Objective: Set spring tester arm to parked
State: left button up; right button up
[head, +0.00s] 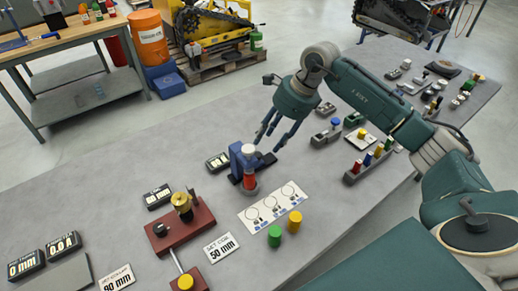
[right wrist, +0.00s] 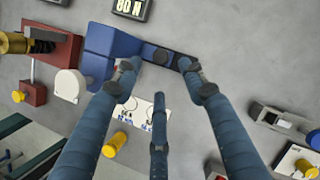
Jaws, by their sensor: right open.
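The blue spring tester (head: 236,160) stands on the grey bench with a white round knob on top and a red part at its front. In the right wrist view its blue body (right wrist: 100,42) shows from above, with a dark blue bar (right wrist: 165,58) reaching right and a white cylinder (right wrist: 70,85) at its lower left. I cannot tell which part is the arm. A display (head: 218,162) stands behind it, reading 80 N in the wrist view (right wrist: 132,8). My right gripper (head: 270,138) is open, above and right of the tester, its fingers spread near the bar. My left gripper is not visible.
A red-brown fixture with a brass part (head: 190,232) stands to the left. A white card with circles (head: 272,206), a green cylinder (head: 274,236) and a yellow cylinder (head: 294,221) lie in front. Several small grey holders fill the right side.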

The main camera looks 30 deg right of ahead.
aim_at(258, 154)
jog(key=p+x, duration=0.1)
jog(key=x, duration=0.2)
jog(key=shift+w+a+f, duration=0.1)
jog(key=shift+a+f, duration=0.1)
jog(key=x, duration=0.3)
jog(key=shift+w+f+p, duration=0.1)
jog(key=shift+w+p, duration=0.05)
jog(key=shift+p, duration=0.15)
jog(key=shift+f, duration=0.2)
jog(key=shift+w+f, duration=0.1)
jog(key=shift+c, duration=1.2)
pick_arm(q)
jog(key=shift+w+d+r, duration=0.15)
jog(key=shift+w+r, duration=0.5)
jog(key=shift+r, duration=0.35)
pick_arm(e)
grip_shut()
